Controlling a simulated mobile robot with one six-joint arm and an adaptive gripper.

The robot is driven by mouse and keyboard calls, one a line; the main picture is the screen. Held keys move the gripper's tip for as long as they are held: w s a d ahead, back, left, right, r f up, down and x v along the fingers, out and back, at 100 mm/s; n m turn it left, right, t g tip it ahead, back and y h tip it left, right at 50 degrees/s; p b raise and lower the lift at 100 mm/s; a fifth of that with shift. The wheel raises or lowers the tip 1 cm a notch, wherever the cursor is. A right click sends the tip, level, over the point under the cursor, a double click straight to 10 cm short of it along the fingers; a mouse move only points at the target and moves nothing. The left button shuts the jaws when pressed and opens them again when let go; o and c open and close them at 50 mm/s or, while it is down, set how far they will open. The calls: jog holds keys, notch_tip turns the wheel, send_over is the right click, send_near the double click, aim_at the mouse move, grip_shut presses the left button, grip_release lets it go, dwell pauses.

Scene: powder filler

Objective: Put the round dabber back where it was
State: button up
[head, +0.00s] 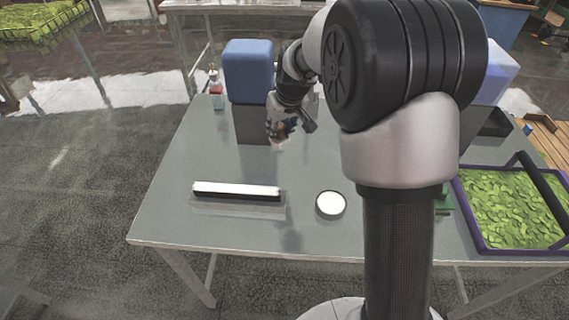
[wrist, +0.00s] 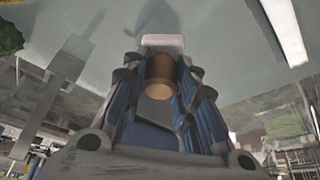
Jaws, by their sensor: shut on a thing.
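My gripper (head: 284,128) is shut on the round dabber and holds it above the back part of the table, in front of the grey stand. In the head view the dabber (head: 281,144) is small, with a pale lower end and a brownish part between the fingers. In the wrist view my gripper (wrist: 160,78) shows close up, with the dabber's brown round handle (wrist: 159,88) between the fingers. The pale head (wrist: 163,40) shows beyond the fingertips. A round white dish (head: 330,203) lies on the table. A long black tray with a white top (head: 237,190) lies left of it.
The grey table (head: 190,225) is clear around the dish and tray. A blue block on a dark grey stand (head: 249,72) is at the back left, beside a small bottle (head: 217,90). A purple-rimmed crate of green leaves (head: 472,225) is at the right. My arm hides the middle right.

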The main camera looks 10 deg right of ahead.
notch_tip(320, 180, down, 13)
jog(key=b, duration=0.3)
jog(key=shift+f+b, duration=0.2)
jog(key=shift+b, duration=0.1)
jog(key=shift+f, duration=0.15)
jog(key=o, duration=1)
